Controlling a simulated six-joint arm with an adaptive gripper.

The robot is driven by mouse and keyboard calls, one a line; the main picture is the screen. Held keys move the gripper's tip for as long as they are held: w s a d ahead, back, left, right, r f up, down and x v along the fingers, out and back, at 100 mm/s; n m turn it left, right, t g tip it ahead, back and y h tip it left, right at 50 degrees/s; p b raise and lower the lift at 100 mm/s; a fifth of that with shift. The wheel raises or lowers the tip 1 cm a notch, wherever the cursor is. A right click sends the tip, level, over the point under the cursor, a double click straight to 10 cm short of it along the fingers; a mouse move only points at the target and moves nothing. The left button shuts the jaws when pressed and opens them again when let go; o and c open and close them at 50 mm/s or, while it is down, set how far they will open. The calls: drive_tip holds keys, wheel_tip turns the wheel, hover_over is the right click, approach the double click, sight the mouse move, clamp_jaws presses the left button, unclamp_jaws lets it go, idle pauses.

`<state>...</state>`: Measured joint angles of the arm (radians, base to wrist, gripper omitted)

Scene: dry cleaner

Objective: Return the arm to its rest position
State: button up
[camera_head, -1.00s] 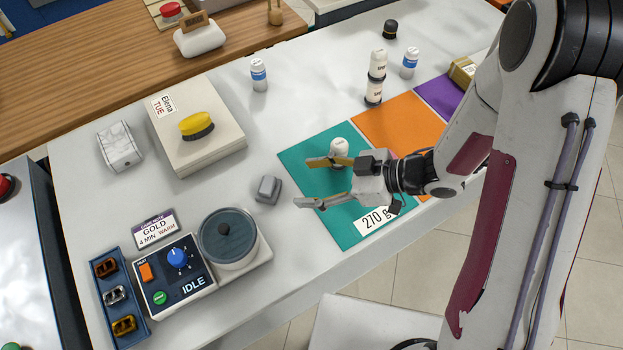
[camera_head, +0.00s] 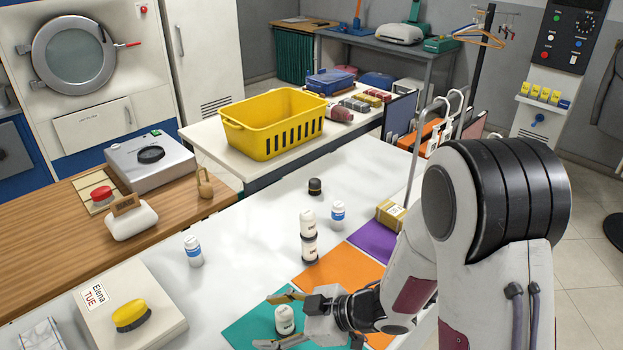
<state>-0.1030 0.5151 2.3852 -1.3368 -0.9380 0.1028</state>
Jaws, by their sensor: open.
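My gripper (camera_head: 283,320) is low over the teal mat (camera_head: 239,327) at the bottom of the head view. Its jaws are open, with the fingers pointing left. A white bottle (camera_head: 285,319) stands on the teal mat between or just behind the fingers; I cannot tell whether they touch it. My arm reaches in from the right, and its bent elbow fills the right foreground. The lower part of the gripper is close to the picture's bottom edge.
On the white counter, an orange mat (camera_head: 335,277) and a purple mat (camera_head: 374,241) lie beyond. Stacked bottles (camera_head: 308,236), a blue-labelled bottle (camera_head: 337,214) and a gold box (camera_head: 390,215) stand near them. A yellow brush (camera_head: 131,315) sits on a box at left. A yellow basket (camera_head: 272,125) is behind.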

drive_tip(key=w+d+r+t, duration=0.1)
drive_tip(key=w+d+r+m+t+h, duration=0.1)
drive_tip(key=w, duration=0.1)
drive_tip(key=w+d+r, duration=0.1)
drive_tip(key=w+r, duration=0.1)
drive_tip(key=shift+w+d+r+t+h, duration=0.1)
drive_tip(key=shift+w+d+t+h, duration=0.15)
drive_tip(key=shift+d+t+h, duration=0.15)
drive_tip(key=w+d+r+m+t+h, duration=0.35)
drive_tip(key=d+r+m+h, duration=0.35)
drive_tip(key=d, duration=0.5)
drive_tip(key=s+d+r+m+h, duration=0.25)
drive_tip(key=s+d+r, duration=0.35)
drive_tip(key=d, duration=0.3)
drive_tip(key=s+r+m+g, duration=0.2)
drive_tip(key=s+m+g, duration=0.2)
drive_tip(key=s, duration=1.7)
drive_tip(key=shift+s+d+m, duration=0.2)
drive_tip(key=shift+m, duration=0.85)
